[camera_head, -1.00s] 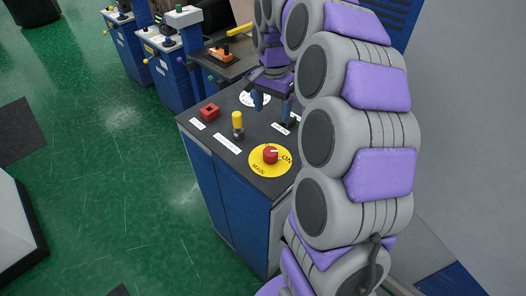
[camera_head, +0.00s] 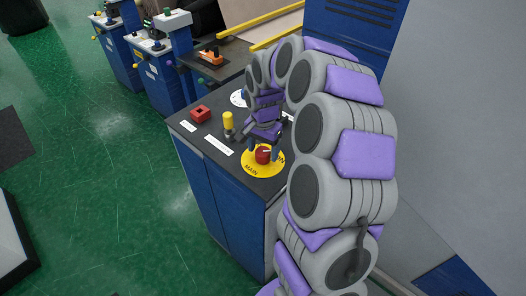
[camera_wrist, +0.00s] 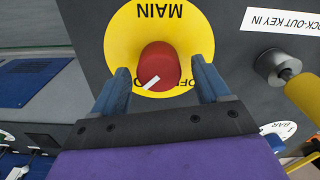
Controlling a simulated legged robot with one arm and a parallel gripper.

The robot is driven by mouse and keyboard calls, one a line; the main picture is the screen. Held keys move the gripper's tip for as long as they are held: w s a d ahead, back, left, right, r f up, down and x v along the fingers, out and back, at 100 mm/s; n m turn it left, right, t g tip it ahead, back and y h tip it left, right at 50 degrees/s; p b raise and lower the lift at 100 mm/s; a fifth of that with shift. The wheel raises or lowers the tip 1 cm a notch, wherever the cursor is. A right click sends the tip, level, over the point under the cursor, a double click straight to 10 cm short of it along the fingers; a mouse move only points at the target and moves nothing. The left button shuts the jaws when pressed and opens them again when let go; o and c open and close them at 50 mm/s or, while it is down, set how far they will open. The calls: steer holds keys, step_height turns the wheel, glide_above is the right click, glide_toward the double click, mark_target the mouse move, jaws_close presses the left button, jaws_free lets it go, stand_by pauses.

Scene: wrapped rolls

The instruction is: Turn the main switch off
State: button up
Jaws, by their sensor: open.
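The main switch is a red knob (camera_head: 263,155) on a round yellow plate (camera_head: 250,170) marked MAIN, near the front of the dark panel top. It also shows in the wrist view (camera_wrist: 158,64), with a white pointer line slanting to the lower left. Part of the word OFF shows beside the knob there; other lettering is hidden. My gripper (camera_wrist: 162,75) is open, its two blue fingers on either side of the knob over the yellow plate. I cannot tell whether they touch it. In the head view my gripper (camera_head: 264,150) is above the switch.
A yellow-topped lock-out key post (camera_head: 228,122) and a red block (camera_head: 201,114) stand on the panel (camera_head: 188,131) to the left. A white dial (camera_head: 238,99) is farther back. A bench with an orange tool (camera_head: 210,57) and blue machines stand beyond.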

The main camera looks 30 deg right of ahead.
steer(key=shift+f, duration=0.55)
steer(key=c, duration=1)
